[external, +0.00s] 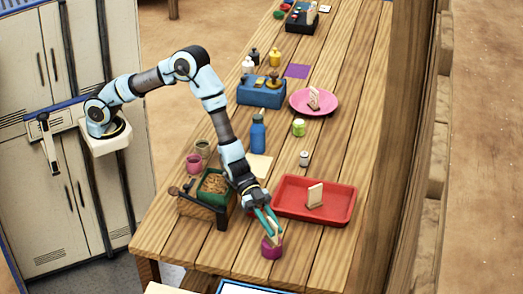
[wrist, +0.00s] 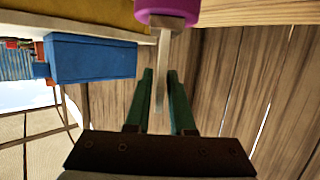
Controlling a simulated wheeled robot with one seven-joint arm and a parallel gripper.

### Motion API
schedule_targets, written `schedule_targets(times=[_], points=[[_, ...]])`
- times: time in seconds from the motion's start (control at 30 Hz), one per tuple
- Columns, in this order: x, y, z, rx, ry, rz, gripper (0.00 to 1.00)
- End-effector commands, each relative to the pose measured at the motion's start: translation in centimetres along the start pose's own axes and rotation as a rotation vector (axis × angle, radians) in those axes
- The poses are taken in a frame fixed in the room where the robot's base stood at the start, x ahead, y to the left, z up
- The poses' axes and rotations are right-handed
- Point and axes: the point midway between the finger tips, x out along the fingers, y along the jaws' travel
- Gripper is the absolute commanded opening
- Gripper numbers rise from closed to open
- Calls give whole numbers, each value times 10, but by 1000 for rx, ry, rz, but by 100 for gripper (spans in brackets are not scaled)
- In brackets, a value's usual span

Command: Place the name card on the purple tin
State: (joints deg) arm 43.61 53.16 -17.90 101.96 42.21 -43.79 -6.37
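The name card (external: 276,234) is a small thin pale beige piece, upright on or just at the purple tin (external: 271,251) near the table's front end. In the wrist view the card (wrist: 160,75) shows edge-on, with its far end at the purple tin (wrist: 167,11). My gripper (external: 269,224) is over the tin, with its teal fingers on either side of the card. In the wrist view the fingers (wrist: 160,82) stand apart with narrow gaps beside the card. The exact contact between card and tin is partly hidden.
A red tray (external: 340,217) with an upright pale card stands right of my gripper. A wooden box with a green container (external: 213,184) is at left. A blue bottle (external: 258,134), a pink plate (external: 301,107) and a blue box (external: 261,96) stand farther back.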

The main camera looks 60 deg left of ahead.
Motion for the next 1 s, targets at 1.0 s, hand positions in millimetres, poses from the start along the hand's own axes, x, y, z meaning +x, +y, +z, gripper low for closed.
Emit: schedule_targets(times=[1.0], points=[[-65, 0, -50, 4, 3, -1, 39]])
